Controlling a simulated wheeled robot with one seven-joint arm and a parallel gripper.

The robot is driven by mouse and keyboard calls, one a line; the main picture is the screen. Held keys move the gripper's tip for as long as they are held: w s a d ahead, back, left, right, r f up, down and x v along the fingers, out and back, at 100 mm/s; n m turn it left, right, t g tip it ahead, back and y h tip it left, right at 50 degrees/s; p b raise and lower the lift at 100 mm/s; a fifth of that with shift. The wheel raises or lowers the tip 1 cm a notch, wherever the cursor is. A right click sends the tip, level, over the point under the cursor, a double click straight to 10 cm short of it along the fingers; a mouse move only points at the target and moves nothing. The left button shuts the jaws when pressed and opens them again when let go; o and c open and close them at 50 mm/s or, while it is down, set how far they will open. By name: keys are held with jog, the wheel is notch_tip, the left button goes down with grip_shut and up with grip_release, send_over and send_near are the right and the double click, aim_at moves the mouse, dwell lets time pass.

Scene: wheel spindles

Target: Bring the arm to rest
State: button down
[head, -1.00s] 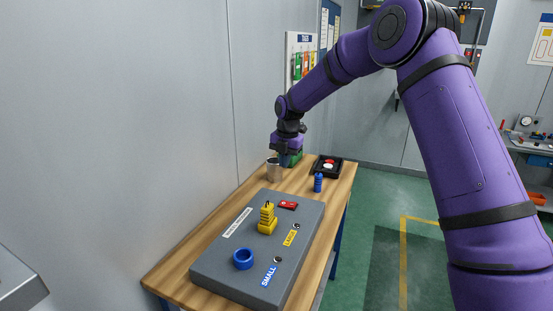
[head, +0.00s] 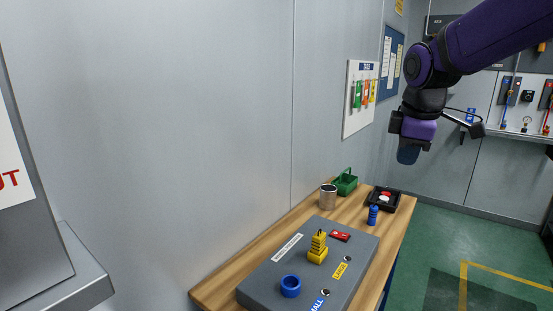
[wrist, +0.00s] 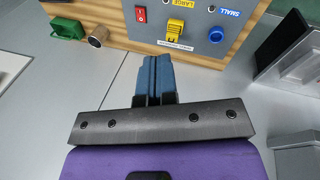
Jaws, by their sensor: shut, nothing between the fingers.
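My purple arm shows at the upper right of the head view. My gripper (head: 408,156) hangs from it with its blue fingers pointing down, in the air above and to the right of the bench (head: 262,257). In the wrist view the two blue fingers (wrist: 154,75) lie together, shut with nothing between them. The gripper touches nothing that I can see.
On the bench stand a grey panel (head: 275,277) with a blue ring (head: 290,286) and yellow stack (head: 317,248), a metal can (head: 328,197), green basket (head: 345,182), blue cylinder (head: 373,215) and black tray (head: 397,204). A grey wall (head: 180,120) runs behind. Green floor (head: 450,255) is clear at right.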

jog(key=s+d+m+t, duration=0.1)
jog(key=s+d+m, duration=0.1)
jog(key=s+m, duration=0.4)
jog(key=s+d+f+m+t, duration=0.1)
jog(key=s+m, duration=0.6)
jog(key=s, duration=1)
jog(key=shift+s+d+m+y, duration=0.25)
jog(key=shift+d+m+y, duration=0.05)
jog(key=shift+d, duration=0.15)
